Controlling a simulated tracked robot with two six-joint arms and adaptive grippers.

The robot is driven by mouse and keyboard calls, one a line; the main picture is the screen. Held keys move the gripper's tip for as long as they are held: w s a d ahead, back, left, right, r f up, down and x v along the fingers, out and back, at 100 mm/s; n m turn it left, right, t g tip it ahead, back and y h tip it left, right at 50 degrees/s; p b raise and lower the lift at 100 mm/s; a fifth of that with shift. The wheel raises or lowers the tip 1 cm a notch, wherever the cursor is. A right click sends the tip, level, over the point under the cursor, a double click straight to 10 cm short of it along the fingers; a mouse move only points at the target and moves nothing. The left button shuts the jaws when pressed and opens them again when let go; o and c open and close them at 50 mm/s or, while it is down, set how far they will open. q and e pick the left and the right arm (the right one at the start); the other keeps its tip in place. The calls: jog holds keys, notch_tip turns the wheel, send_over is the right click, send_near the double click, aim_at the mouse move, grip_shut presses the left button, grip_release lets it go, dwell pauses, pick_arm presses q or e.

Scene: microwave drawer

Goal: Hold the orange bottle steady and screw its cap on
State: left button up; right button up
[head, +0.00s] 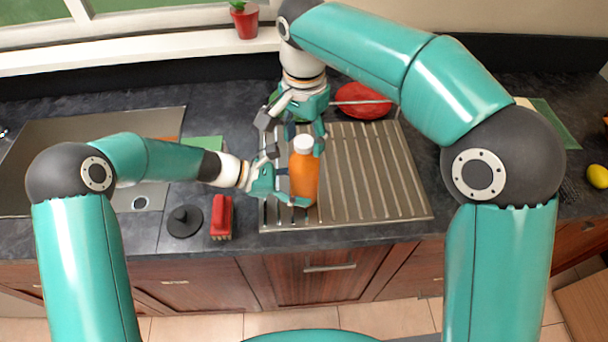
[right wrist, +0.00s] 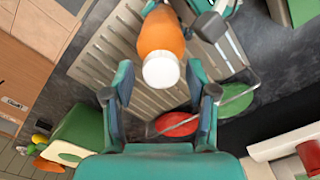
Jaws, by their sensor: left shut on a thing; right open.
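The orange bottle (head: 304,180) stands upright on the ribbed drainer. Its white cap (head: 304,145) sits on top; how tightly it is seated I cannot tell. My left gripper (head: 298,186) is shut on the bottle's body from the left. My right gripper (head: 305,138) is open at the cap, coming from behind and above. In the right wrist view the cap (right wrist: 161,71) lies between the open fingers (right wrist: 160,82), with a gap on both sides. The orange bottle (right wrist: 161,32) shows beyond it, and part of my left gripper is at the top edge.
A red dish (head: 362,100) lies behind the drainer (head: 375,185). A red block-like item (head: 221,217) and a dark round lid-like thing (head: 184,221) lie left of the drainer. A potted plant (head: 245,20) stands on the sill. The drainer's right part is clear.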

jog(key=n, duration=0.6)
jog(key=shift+n, duration=0.4)
jog(key=n, duration=0.7)
jog(key=shift+c, duration=0.3)
